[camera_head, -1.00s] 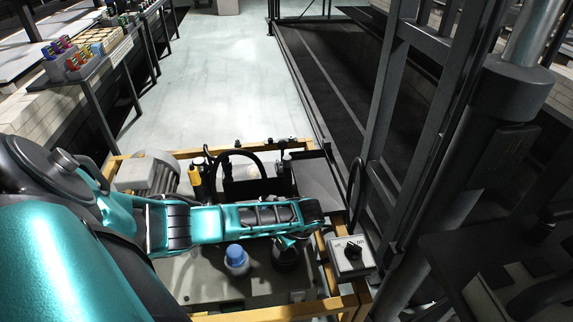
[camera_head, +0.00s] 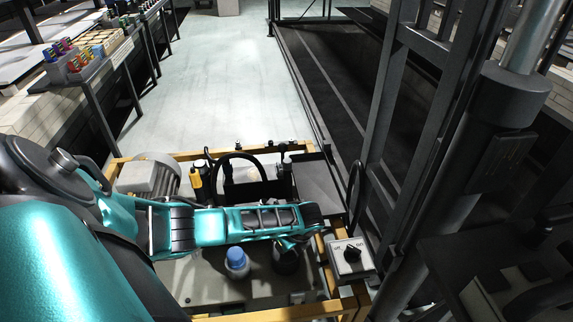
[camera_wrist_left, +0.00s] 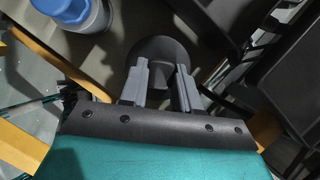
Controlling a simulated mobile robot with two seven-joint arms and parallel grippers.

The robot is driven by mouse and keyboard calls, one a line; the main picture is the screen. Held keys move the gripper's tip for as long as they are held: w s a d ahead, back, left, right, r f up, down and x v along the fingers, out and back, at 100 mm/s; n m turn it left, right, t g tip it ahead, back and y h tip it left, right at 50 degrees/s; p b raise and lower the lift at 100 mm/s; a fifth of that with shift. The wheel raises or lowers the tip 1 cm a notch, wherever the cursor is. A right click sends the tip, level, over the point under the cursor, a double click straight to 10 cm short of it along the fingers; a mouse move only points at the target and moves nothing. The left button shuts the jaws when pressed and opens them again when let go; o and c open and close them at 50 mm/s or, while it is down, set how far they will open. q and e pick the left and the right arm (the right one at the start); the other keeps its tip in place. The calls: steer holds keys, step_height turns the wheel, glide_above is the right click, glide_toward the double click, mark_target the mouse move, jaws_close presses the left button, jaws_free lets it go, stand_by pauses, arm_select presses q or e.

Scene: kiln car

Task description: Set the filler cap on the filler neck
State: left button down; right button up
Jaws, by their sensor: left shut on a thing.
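My left gripper (camera_head: 288,243) reaches down over the machine's deck. In the left wrist view its two grey fingers (camera_wrist_left: 162,78) stand on either side of a dark, round piece (camera_wrist_left: 160,52), which I take to be the filler cap. The same dark round form shows below the gripper in the head view (camera_head: 285,262). The filler neck cannot be told apart from it, and I cannot tell whether the cap touches it. My right gripper is out of view.
A pale container with a blue top (camera_head: 237,262) stands just left of the gripper; it also shows in the left wrist view (camera_wrist_left: 85,14). A switch box (camera_head: 350,258) sits to the right. A yellow frame (camera_head: 275,313) edges the deck. A motor (camera_head: 150,175) stands behind.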

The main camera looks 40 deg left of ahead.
arm_select(q)
steer(key=shift+f+b, duration=0.4)
steer(key=shift+f, duration=0.25)
stand_by(0.5)
jaws_free()
stand_by(0.7)
stand_by(0.4)
